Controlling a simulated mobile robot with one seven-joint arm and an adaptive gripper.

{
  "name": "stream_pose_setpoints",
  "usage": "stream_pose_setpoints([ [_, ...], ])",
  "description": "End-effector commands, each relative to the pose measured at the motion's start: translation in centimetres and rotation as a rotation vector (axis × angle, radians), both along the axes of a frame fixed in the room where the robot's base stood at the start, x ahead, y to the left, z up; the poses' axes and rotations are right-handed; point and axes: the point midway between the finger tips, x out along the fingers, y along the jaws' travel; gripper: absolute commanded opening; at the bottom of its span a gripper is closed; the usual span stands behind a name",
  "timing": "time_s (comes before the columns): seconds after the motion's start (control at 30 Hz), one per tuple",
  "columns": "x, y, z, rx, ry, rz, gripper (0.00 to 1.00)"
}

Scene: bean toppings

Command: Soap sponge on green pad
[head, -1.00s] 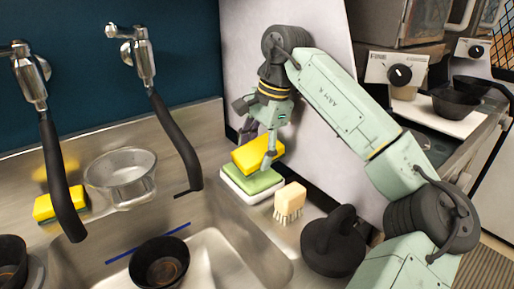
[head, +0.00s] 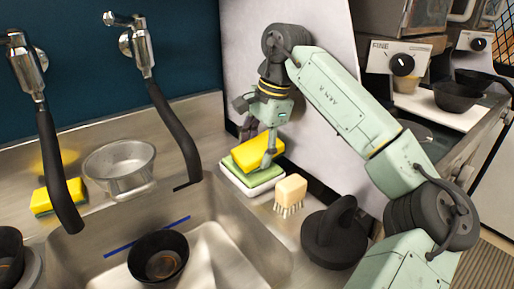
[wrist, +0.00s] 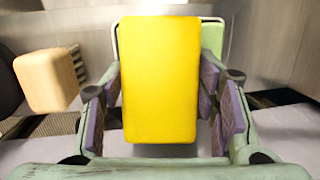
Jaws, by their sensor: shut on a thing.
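A yellow sponge (head: 257,151) is between the fingers of my gripper (head: 264,158). In the wrist view the sponge (wrist: 160,80) fills the space between the two purple-padded fingers, and my gripper (wrist: 160,115) is shut on it. The green pad (head: 238,178) lies in a white-rimmed holder (head: 250,194) directly under the sponge. The sponge is slightly tilted and sits at or just above the pad; I cannot tell whether they touch fully. In the wrist view a strip of the green pad (wrist: 212,38) shows beside the sponge.
A wooden brush (head: 291,189) stands right of the pad, close to it. A dark round tool (head: 333,235) is farther right. The sink basin with a black bowl (head: 158,257) lies in front.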

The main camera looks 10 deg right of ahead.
Motion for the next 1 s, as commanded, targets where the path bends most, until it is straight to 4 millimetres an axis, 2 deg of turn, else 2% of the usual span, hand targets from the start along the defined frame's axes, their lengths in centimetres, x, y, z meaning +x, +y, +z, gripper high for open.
stream_pose_setpoints([
  [1.0, 0.0, 0.0, -1.3, 0.000, 0.000, 0.000, 0.32],
])
